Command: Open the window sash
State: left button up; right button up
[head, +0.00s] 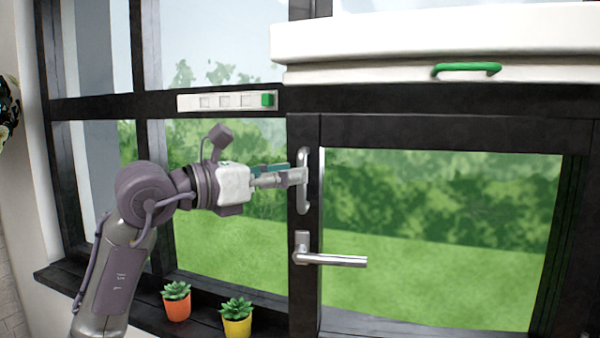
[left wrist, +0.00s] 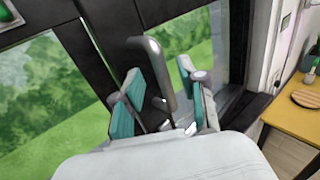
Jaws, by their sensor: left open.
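The window sash (head: 441,133) has a dark frame around a glass pane. On its left stile is a vertical grey pull handle (head: 303,205), with a silver lever handle (head: 340,260) below it, its lever pointing horizontally to the right. My left gripper (head: 296,173) is at the pull handle, its fingers partly covering the handle's middle. In the left wrist view the pull handle (left wrist: 150,62) stands between the two teal-padded fingers of my left gripper (left wrist: 158,95), which are apart. I cannot tell whether a finger touches it. My right gripper is not in view.
A white box-like unit (head: 400,75) with a green handle (head: 466,69) is above the sash. A white strip (head: 225,102) with a green block is on the crossbar. Potted plants (head: 176,303) (head: 237,322) stand on the sill. The left wrist view shows a yellow table (left wrist: 292,118) at right.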

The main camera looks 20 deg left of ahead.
pick_arm(q)
jog(key=v, duration=0.8)
jog(key=shift+s+a, duration=0.2)
jog(key=shift+s, duration=0.15)
jog(key=shift+d, duration=0.1)
